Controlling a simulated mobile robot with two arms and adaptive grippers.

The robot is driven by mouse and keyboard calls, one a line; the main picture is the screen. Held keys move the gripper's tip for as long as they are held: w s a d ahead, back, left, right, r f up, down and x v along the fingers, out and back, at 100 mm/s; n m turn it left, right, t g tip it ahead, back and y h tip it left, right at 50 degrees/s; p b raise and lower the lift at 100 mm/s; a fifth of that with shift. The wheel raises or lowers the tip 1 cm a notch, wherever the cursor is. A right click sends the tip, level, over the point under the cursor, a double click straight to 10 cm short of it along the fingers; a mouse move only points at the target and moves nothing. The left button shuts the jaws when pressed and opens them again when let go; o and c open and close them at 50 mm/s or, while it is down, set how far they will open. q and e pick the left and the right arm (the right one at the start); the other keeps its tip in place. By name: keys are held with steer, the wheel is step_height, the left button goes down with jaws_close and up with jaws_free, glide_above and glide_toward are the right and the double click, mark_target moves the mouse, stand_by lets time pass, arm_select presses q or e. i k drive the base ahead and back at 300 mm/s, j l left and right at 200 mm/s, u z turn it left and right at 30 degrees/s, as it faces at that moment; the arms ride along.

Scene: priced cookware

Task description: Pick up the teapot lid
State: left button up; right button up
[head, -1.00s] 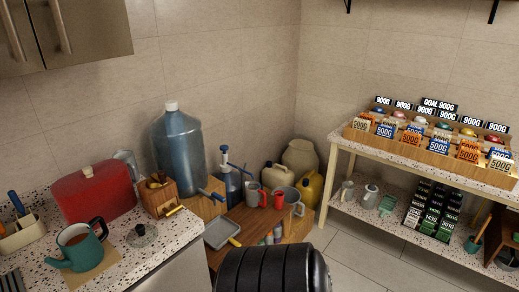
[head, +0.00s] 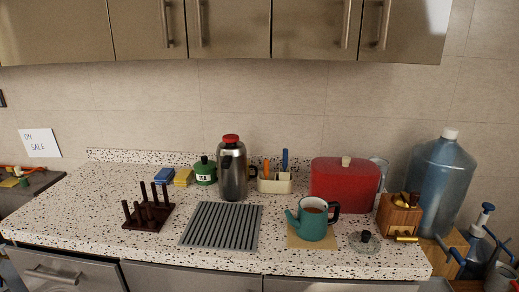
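The teapot lid (head: 365,241) is clear glass with a dark knob. It lies on the speckled counter (head: 150,250) near the right front corner, right of the teapot. The teal teapot (head: 313,225) stands open on a tan mat (head: 292,240), with its spout to the left and its dark handle to the right. Brown contents or a brown inside shows through its open top. Neither of my grippers is in the head view.
A red canister (head: 345,184) stands behind the teapot. A wooden grinder (head: 399,215) stands close right of the lid, with a blue water bottle (head: 441,180) beyond. A ribbed grey mat (head: 222,226) and dark peg rack (head: 147,213) lie left. The counter's front edge is near the lid.

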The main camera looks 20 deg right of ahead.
mark_target(363, 242)
steer(key=z, duration=1.6)
